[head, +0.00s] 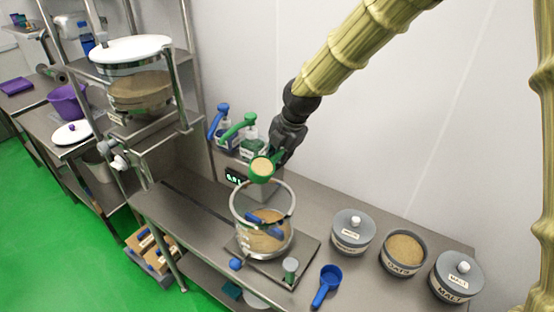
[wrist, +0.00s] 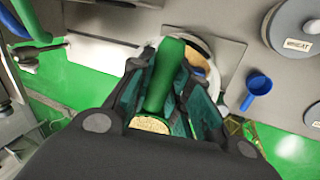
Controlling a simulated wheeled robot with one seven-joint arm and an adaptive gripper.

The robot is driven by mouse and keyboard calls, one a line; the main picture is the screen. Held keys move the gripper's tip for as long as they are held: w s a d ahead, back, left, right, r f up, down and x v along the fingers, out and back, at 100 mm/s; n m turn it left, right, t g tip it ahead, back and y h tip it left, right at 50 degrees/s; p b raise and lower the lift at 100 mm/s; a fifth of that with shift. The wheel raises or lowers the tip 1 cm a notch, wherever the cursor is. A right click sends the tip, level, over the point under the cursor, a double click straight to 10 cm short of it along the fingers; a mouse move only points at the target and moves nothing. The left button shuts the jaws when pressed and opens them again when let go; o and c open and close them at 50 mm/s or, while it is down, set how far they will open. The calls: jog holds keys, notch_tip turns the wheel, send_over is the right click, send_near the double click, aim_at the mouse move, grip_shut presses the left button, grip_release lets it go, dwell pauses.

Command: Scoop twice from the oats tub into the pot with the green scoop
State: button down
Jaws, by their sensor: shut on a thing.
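My gripper (head: 279,157) is shut on the green scoop (head: 261,176). The scoop is filled with tan oats and sits just above the back rim of the pot. The pot (head: 239,228) is clear with a metal rim, holds tan grain, and shows blue parts low on it. In the wrist view the scoop's green handle (wrist: 166,72) lies between my fingers (wrist: 165,95), and grain shows in its bowl. The pot is partly hidden behind it there. The oats tub (head: 403,267) stands open at the right, full of oats.
A lidded wheat tub (head: 352,233) and a lidded malt tub (head: 457,276) flank the oats tub. A blue scoop (head: 327,284) lies at the bench front. A small weight-like jar (head: 290,268) stands by the pot. Pump bottles (head: 250,141) stand behind my scoop.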

jog(key=shift+s+r+b, duration=0.2)
jog(key=shift+s+b, duration=0.15)
jog(key=shift+s, duration=0.2)
jog(key=shift+w+f+t+y+b, duration=0.3)
jog(key=shift+w+f+b, duration=0.1)
jog(key=shift+b, duration=0.2)
jog(key=shift+s+r+b, duration=0.1)
jog(key=shift+s+b, duration=0.2)
jog(key=shift+b, duration=0.25)
jog(key=shift+w+f+t+y+b, duration=0.15)
jog(key=shift+f+t+y+b, duration=0.15)
jog(key=shift+b, duration=0.25)
jog(key=shift+b, duration=0.55)
jog(key=shift+d+f+t+y+b, duration=0.1)
jog(key=shift+f+t+y+b, duration=0.3)
jog(key=shift+b, duration=1.05)
jog(key=shift+d+f+t+y+b, duration=0.1)
jog(key=shift+t+y+b, duration=0.55)
jog(key=shift+b, duration=0.75)
jog(key=shift+f+t+y+b, duration=0.2)
jog(key=shift+t+y+b, duration=0.7)
jog(key=shift+b, duration=2.1)
jog(key=shift+f+t+y+b, duration=0.2)
jog(key=shift+t+y+b, duration=0.65)
jog(key=shift+b, duration=2.15)
